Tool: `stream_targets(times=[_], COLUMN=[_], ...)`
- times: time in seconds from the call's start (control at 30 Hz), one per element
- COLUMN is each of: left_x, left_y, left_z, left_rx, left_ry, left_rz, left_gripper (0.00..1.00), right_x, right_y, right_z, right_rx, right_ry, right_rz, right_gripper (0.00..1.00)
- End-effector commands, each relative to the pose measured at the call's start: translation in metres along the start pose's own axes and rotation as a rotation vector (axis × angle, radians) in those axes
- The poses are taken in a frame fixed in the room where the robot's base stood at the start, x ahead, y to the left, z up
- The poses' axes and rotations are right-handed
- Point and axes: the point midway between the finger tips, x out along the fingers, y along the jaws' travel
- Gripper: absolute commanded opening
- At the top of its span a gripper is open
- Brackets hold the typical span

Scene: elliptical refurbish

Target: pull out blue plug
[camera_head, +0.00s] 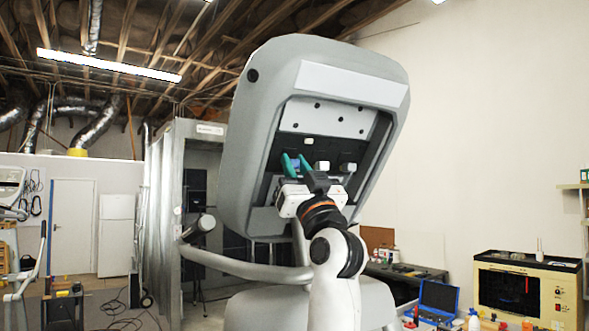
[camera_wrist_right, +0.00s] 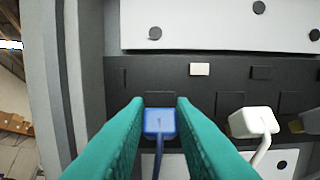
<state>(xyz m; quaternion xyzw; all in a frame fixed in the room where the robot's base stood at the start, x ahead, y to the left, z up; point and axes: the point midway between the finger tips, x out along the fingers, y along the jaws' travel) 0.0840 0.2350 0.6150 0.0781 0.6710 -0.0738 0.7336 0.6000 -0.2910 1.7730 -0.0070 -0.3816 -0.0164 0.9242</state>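The blue plug (camera_wrist_right: 159,122) sits in the dark panel (camera_wrist_right: 230,82) of the elliptical's console, and its blue cable hangs down from it. My right gripper (camera_wrist_right: 160,103) is open, with its green fingers on either side of the blue plug; I cannot tell whether they touch it. In the head view my right gripper (camera_head: 295,163) reaches into the console's open back (camera_head: 325,118), and the blue plug is mostly hidden by the fingers there. My left gripper is not in view.
A white plug (camera_wrist_right: 252,122) with a white cable sits just right of the blue one. A small white connector (camera_wrist_right: 200,69) is above. The console's grey side wall (camera_wrist_right: 85,60) is close on the left. A toolbox (camera_head: 437,300) stands at lower right.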

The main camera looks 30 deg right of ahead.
Motion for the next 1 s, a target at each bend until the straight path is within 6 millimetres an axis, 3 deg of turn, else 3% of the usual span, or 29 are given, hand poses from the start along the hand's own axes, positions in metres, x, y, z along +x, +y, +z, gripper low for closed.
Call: stream_targets(times=[0.03, 0.1, 0.47, 0.8, 1.0], left_x=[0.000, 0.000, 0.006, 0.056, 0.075], left_y=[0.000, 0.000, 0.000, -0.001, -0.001], left_z=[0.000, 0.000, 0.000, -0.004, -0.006], left_rx=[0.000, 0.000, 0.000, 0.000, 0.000], left_ry=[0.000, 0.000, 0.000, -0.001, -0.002], left_rz=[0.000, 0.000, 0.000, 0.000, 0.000], left_gripper=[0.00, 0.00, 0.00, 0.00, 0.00], right_x=[0.000, 0.000, -0.007, -0.075, -0.108], right_y=[0.000, 0.000, 0.000, -0.001, 0.000], right_z=[-0.001, -0.001, -0.002, -0.005, -0.003], right_rx=[0.001, 0.001, 0.000, -0.001, -0.001], right_ry=[0.002, 0.001, -0.001, -0.004, -0.003], right_rz=[0.000, 0.000, 0.000, -0.001, -0.001], right_gripper=[0.31, 0.42, 0.42, 0.42, 0.42])
